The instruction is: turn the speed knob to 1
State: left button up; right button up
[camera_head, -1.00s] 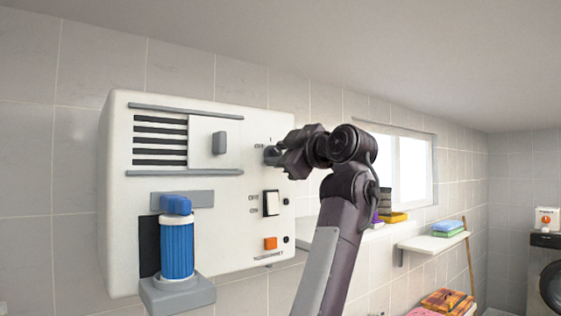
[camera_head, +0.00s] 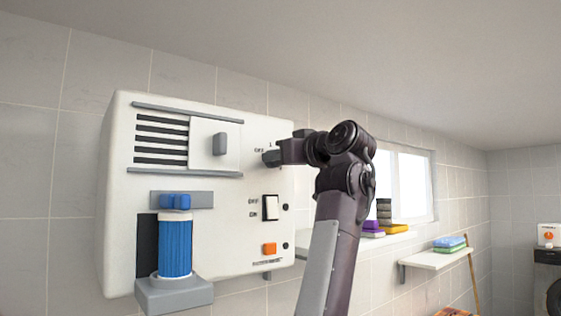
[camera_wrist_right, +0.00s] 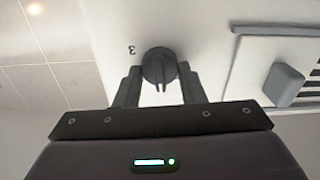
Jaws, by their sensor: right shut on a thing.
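The speed knob (camera_head: 270,158) is a dark grey round knob on the front of the white wall unit, right of the grey-handled slide plate. "OFF" and a "1" mark show close to it in the head view. In the right wrist view the knob (camera_wrist_right: 158,66) shows a raised ridge, with a "3" printed beside it. My right gripper (camera_head: 279,153) is shut on the knob, one finger on each side in the wrist view (camera_wrist_right: 160,84). It partly hides the knob and its markings in the head view. My left gripper is not in view.
The white unit (camera_head: 225,245) also has an on/off rocker switch (camera_head: 270,207), an orange button (camera_head: 269,249), a slide plate handle (camera_head: 219,144) and a blue canister (camera_head: 175,246). A window and shelf with towels (camera_head: 449,242) are at right.

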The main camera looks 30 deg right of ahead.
jog(key=shift+m, duration=0.4)
jog(key=o, duration=1)
jog(key=s+b, duration=0.1)
jog(key=s, duration=0.1)
jog(key=s+b, duration=0.2)
jog(key=s, duration=0.1)
jog(key=s+b, duration=0.1)
jog(key=s, duration=0.1)
jog(key=shift+s+d, duration=0.3)
jog(key=shift+s, duration=0.1)
